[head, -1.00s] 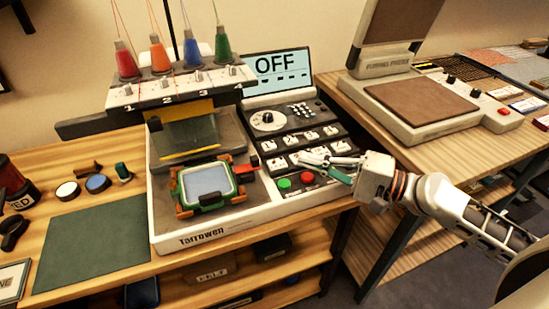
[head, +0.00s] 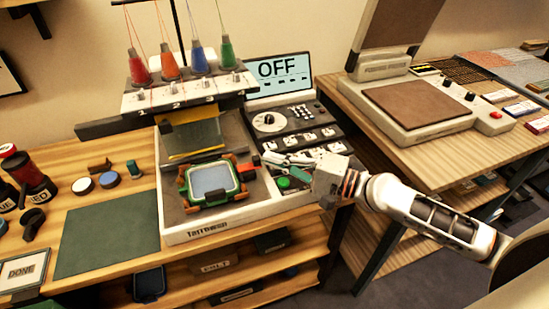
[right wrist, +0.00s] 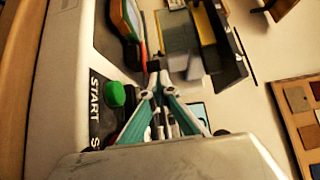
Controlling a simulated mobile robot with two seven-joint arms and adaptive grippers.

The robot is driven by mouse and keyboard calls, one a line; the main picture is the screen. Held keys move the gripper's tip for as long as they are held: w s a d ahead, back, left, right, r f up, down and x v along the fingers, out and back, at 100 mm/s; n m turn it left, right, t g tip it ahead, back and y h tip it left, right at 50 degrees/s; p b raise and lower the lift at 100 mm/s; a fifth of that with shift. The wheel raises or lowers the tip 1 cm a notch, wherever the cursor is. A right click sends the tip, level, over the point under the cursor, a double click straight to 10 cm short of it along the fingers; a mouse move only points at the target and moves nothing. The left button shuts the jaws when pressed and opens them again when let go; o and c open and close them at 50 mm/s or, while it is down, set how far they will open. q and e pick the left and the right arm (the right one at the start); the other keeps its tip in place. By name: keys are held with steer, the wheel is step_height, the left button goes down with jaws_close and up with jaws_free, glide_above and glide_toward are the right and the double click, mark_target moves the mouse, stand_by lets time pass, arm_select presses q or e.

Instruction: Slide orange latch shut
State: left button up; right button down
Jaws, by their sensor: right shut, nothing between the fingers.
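The embroidery hoop (head: 234,187) is green with orange corner pieces and lies on the machine bed. An orange-red latch piece (head: 243,168) with a dark end sits at its right side. In the right wrist view a red strip (right wrist: 143,52) runs along the hoop's edge (right wrist: 131,18), just ahead of my fingertips. My right gripper (head: 267,160) is shut and empty, its tips close beside the latch's dark end. I cannot tell whether they touch it. The left gripper is not in view.
The machine's control panel (head: 298,118) and its screen (head: 279,70) reading OFF stand behind my right gripper. A green START button (right wrist: 115,94) is close beside the fingers. Thread cones and the needle head rise above the hoop. A green mat (head: 105,240) lies clear at left.

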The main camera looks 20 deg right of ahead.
steer(key=shift+a, duration=0.1)
steer(key=shift+a+r+p, duration=0.15)
steer(key=shift+a+p, duration=0.25)
steer(key=shift+a, duration=0.6)
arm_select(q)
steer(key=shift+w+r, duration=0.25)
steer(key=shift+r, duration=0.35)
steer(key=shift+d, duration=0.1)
